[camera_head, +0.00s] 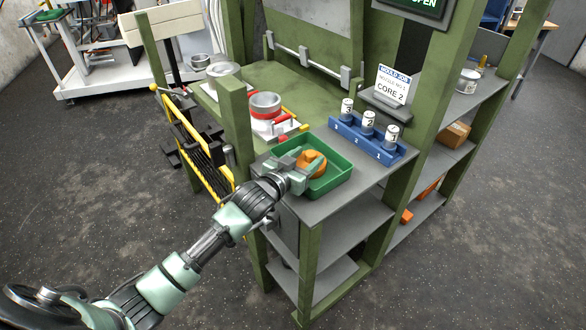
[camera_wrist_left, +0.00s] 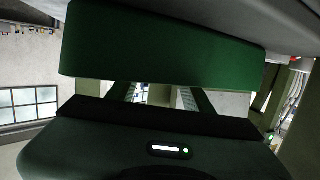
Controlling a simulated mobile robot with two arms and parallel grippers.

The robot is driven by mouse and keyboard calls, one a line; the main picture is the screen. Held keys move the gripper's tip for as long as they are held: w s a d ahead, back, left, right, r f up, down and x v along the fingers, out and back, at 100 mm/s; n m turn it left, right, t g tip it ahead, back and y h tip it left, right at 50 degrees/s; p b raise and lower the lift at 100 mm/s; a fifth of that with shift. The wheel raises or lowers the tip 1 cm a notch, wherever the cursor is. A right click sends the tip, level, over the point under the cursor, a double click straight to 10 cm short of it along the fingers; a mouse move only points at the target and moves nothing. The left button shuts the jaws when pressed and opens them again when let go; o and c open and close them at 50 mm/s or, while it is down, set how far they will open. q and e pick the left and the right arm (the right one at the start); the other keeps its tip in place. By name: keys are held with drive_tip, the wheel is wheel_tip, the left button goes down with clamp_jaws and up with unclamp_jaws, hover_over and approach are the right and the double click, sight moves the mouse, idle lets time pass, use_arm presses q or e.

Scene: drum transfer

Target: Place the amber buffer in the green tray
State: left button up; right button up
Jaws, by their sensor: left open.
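The amber buffer (camera_head: 313,163), a rounded orange piece, shows in the head view inside the green tray (camera_head: 341,179) on the grey shelf top. My left gripper (camera_head: 298,161) is open at the left part of the tray, close beside the buffer, and covers part of it. I cannot tell whether a finger touches it. In the left wrist view the dark green wall of the tray (camera_wrist_left: 160,45) fills the upper middle, and the gripper body hides the lower part. The buffer does not show there. My right gripper is not in view.
A blue rack (camera_head: 365,143) with several numbered white canisters stands right behind the tray. A red-banded metal pot (camera_head: 265,106) stands to the left, near a yellow gate (camera_head: 197,143). A green post (camera_head: 238,130) rises close to the arm. Grey shelf top is clear right of the tray.

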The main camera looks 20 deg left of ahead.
use_arm(q)
drive_tip(key=b+v, duration=0.1)
drive_tip(key=v, duration=0.8)
drive_tip(key=shift+s+a+r, duration=0.1)
drive_tip(key=shift+s+r, duration=0.05)
drive_tip(key=shift+s, duration=0.2)
